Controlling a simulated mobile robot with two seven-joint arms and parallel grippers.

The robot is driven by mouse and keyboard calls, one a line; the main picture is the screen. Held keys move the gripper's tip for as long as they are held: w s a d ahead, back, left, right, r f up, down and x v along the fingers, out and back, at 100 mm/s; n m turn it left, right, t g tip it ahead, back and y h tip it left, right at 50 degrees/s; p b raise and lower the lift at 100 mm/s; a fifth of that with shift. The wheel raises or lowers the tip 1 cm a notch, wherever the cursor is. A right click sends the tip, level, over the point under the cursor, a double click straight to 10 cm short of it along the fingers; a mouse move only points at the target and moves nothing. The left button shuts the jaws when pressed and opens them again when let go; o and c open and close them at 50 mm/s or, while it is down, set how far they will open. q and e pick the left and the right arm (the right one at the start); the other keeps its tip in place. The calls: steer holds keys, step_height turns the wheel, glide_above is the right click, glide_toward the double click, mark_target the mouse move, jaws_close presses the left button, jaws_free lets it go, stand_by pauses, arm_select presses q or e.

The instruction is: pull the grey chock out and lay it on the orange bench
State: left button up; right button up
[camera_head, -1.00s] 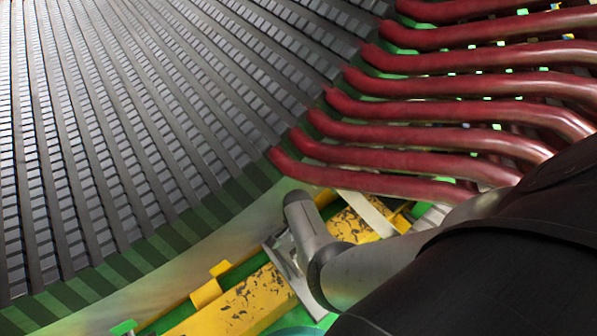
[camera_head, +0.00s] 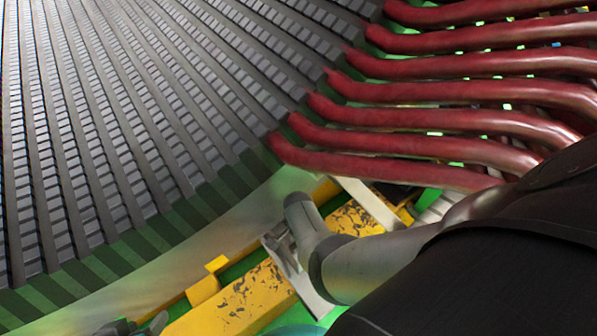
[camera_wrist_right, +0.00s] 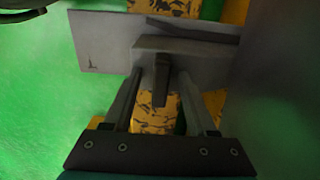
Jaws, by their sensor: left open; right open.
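A grey block with a narrow tab (camera_wrist_right: 162,80), which looks like the chock, sits against a flat grey plate (camera_wrist_right: 100,42) in the right wrist view. My right gripper (camera_wrist_right: 162,92) is open, its two fingers on either side of the tab. I cannot tell whether they touch it. In the head view the grey plate (camera_head: 285,262) shows beside a worn yellow beam (camera_head: 240,300), partly behind my right arm. My left gripper (camera_head: 140,325) shows dark at the bottom edge, open and cut off by the frame. I cannot make out a clearly orange bench.
The slotted grey stator wall (camera_head: 130,120) curves across the left and top. Several red coil bars (camera_head: 430,120) stick out at the upper right, close above my right arm. Green floor (camera_wrist_right: 40,100) lies beside the yellow beam.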

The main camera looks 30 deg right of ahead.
steer(key=shift+c, duration=0.4)
jaws_close()
stand_by(0.9)
